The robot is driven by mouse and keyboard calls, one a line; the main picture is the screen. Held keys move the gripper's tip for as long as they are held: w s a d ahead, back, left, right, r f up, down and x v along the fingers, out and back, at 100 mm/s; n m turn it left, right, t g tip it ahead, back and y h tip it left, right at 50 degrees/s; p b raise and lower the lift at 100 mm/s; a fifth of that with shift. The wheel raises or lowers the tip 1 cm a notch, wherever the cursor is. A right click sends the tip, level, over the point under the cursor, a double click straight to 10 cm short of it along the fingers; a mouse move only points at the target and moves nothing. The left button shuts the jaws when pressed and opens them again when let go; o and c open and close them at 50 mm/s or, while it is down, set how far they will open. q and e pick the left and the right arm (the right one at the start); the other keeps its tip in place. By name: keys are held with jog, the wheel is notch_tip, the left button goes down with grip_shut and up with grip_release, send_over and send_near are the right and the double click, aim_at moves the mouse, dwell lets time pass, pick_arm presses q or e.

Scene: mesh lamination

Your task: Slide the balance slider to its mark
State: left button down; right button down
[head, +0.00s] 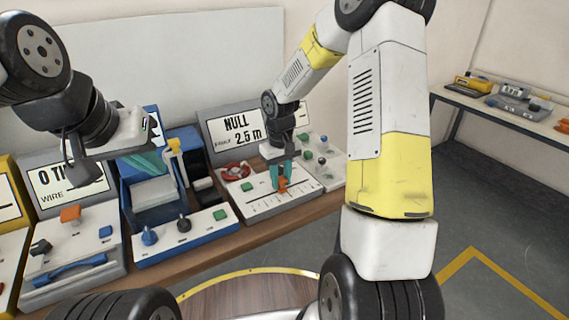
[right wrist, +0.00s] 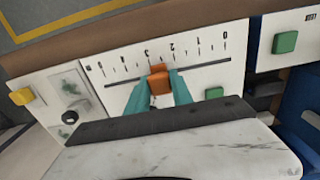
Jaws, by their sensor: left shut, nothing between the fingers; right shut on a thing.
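The balance slider is an orange knob (head: 283,184) on a slot with a printed scale, on the white panel (head: 258,205) below the NULL display. In the right wrist view the knob (right wrist: 158,82) sits near the middle of the slot, beside upside-down scale digits. My right gripper (head: 281,174) has its teal fingers shut on the knob from both sides; they also show in the right wrist view (right wrist: 160,90). I cannot pick out a distinct mark on the scale. My left gripper (head: 147,161) is shut and empty above the blue machine, its fingers partly hidden by its white body.
The display (head: 236,130) reads NULL and 2.5 m. A green button (head: 247,187) and a red coiled part (head: 236,170) are near the slider. The blue machine (head: 186,236) with knobs stands left. A side panel with small knobs (head: 320,160) is right.

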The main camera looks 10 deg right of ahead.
jog(key=s+a, duration=0.1)
jog(key=a, duration=0.2)
jog(key=s+a, duration=0.1)
jog(key=a, duration=0.3)
jog(key=s+a, duration=0.1)
jog(key=a, duration=0.2)
jog(key=shift+s+a, duration=0.3)
jog(key=shift+s, duration=0.1)
jog(key=c, duration=1.1)
grip_release()
notch_tip(320, 180, up, 8)
jog(key=shift+f, duration=0.1)
jog(key=s+d+r+m+t, duration=0.1)
jog(key=s+d+r+t, duration=0.1)
jog(key=s+d+r, duration=0.2)
jog(key=s+d+r+m+t+y, duration=0.1)
jog(key=s+d+r+t, duration=0.1)
jog(key=s+d+r, duration=0.3)
jog(key=s+d+r+m+t+y, duration=0.1)
jog(key=s+d+r+t, duration=0.1)
jog(key=s+d+r, duration=0.2)
jog(key=shift+s+d+r, duration=0.1)
jog(key=shift+s+r, duration=0.45)
jog(key=shift+s, duration=0.35)
jog(key=shift+s+r, duration=0.6)
jog(key=shift+s, duration=0.35)
jog(key=shift+s+d+r, duration=0.1)
jog(key=shift+s+r, duration=0.45)
jog(key=shift+s, duration=0.35)
